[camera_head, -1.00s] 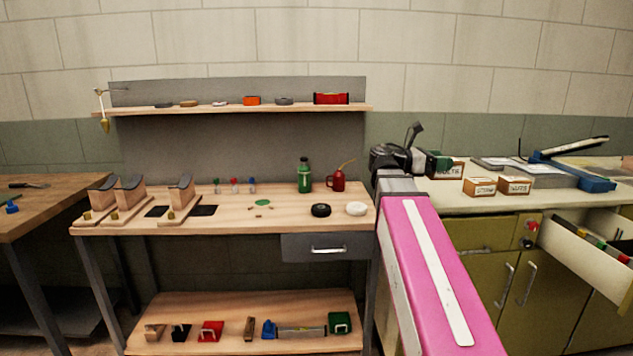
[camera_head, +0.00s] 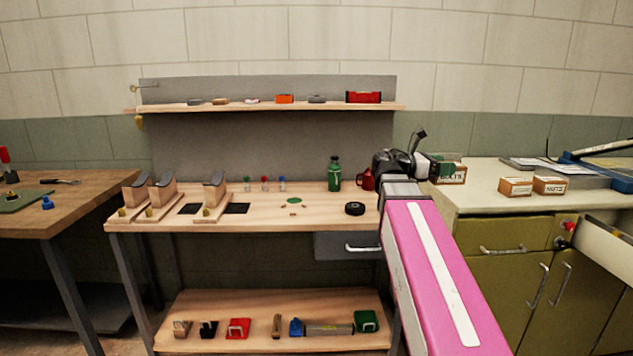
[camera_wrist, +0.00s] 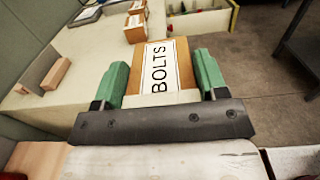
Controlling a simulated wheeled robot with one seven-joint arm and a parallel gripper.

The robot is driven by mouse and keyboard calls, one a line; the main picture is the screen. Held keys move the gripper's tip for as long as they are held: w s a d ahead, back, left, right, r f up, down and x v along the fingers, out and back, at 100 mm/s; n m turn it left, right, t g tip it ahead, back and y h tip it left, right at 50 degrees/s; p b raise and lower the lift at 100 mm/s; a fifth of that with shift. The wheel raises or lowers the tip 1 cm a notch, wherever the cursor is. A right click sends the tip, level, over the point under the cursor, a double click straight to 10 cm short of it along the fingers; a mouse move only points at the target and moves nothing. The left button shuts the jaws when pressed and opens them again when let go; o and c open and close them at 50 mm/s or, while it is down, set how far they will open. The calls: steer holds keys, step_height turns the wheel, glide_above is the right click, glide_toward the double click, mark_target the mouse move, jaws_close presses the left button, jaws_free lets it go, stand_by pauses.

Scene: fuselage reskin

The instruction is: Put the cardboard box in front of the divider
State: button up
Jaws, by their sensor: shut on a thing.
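A cardboard box labelled BOLTS (camera_wrist: 160,68) sits between the green fingers of my gripper (camera_wrist: 160,82) in the wrist view. My gripper is shut on it. In the head view my gripper (camera_head: 440,164) is at the left end of the pale counter, with part of the box (camera_head: 452,178) showing below the green fingers. I cannot tell whether the box touches the counter. In the wrist view a thin grey plate with a wooden block (camera_wrist: 57,76) stands on the counter to the left of the box; it may be the divider. I cannot make it out in the head view.
Two smaller cardboard boxes (camera_head: 515,187) (camera_head: 550,186) stand on the pale counter (camera_head: 480,206) to the right. An open drawer (camera_head: 606,246) juts out at the far right. A wooden workbench (camera_head: 270,215) with a green bottle (camera_head: 334,174) is on the left.

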steer(key=a+f+n+t+y, duration=0.1)
steer(key=a+f+n+t, duration=0.1)
steer(key=a+f, duration=0.4)
steer(key=w+a+f+n+t+y, duration=0.1)
steer(key=a+f+n+t, duration=0.2)
steer(key=f, duration=0.8)
steer(key=w+a+f+n+t+y, duration=0.1)
steer(key=a+f+n+t+y, duration=0.1)
steer(key=a+f+t, duration=0.3)
steer(key=a+f, duration=0.3)
steer(key=f, duration=0.1)
steer(key=shift+w+a+f+t, duration=0.25)
steer(key=shift+a+t, duration=0.05)
steer(key=shift+t, duration=0.1)
steer(key=shift+d, duration=0.1)
